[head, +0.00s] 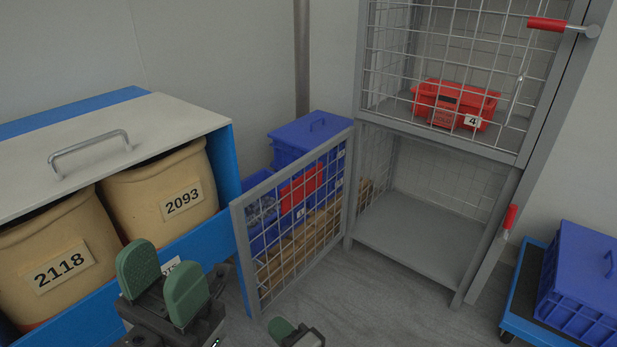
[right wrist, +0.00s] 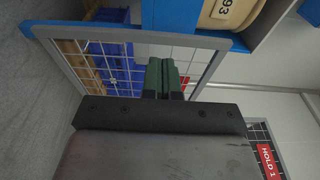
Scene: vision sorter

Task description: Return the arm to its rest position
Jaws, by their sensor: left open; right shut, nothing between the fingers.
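My left gripper (head: 162,281) is at the lower left in the head view, in front of the blue and white cabinet. Its two green finger pads stand apart with nothing between them. My right gripper (head: 283,330) shows only partly at the bottom edge, in front of the open mesh door (head: 240,250). In the right wrist view its green fingers (right wrist: 164,78) are together and empty, with the mesh door's frame (right wrist: 130,35) behind them. I cannot tell how far the fingers are from the mesh. Most of both arms is out of view.
The lower cage compartment (head: 425,235) is empty, its door swung out left. A red crate (head: 455,103) labelled 4 sits behind the upper mesh. Sacks 2118 (head: 55,262) and 2093 (head: 165,190) fill the cabinet. A blue crate (head: 585,285) stands on a trolley at right.

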